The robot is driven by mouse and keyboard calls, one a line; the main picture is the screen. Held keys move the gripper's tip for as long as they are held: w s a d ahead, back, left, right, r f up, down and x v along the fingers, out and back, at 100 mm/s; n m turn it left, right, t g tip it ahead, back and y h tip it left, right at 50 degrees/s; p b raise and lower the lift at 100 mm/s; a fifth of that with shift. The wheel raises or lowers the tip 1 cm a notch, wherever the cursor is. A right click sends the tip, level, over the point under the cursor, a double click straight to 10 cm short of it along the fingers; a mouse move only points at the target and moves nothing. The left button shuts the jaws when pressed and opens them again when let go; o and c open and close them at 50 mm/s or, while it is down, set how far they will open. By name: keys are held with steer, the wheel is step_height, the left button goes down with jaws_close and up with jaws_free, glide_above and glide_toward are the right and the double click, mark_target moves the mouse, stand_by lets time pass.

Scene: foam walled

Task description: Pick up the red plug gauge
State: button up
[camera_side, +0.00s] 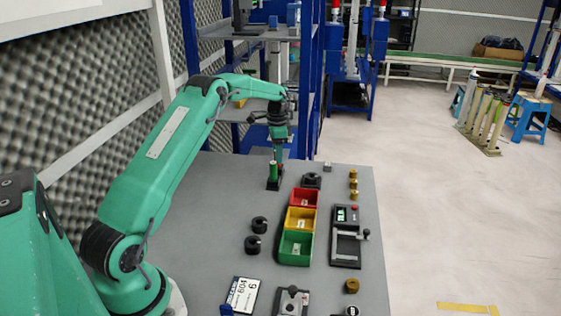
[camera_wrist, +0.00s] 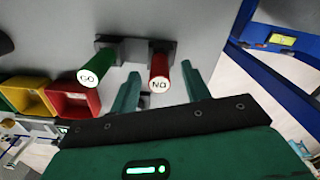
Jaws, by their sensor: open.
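The red plug gauge (camera_wrist: 160,66) stands upright in a black holder, with a white end marked "NO". In the wrist view it lies between the two green fingers of my gripper (camera_wrist: 160,70), which are apart. The green plug gauge (camera_wrist: 101,63), marked "GO", stands in the same holder to the left, outside the left finger. In the side view my gripper (camera_side: 280,150) points down above the holder, close to the green gauge (camera_side: 272,170). The red gauge is mostly hidden there. I cannot tell whether the fingers touch it.
Red (camera_side: 305,198), yellow (camera_side: 300,219) and green (camera_side: 296,247) bins stand in a row on the grey table (camera_side: 215,215). Black round pieces (camera_side: 254,243) lie left of the bins. Blue shelving stands behind.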

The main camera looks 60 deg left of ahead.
steer(key=shift+f, duration=1.5)
steer(key=shift+c, duration=0.5)
jaws_close()
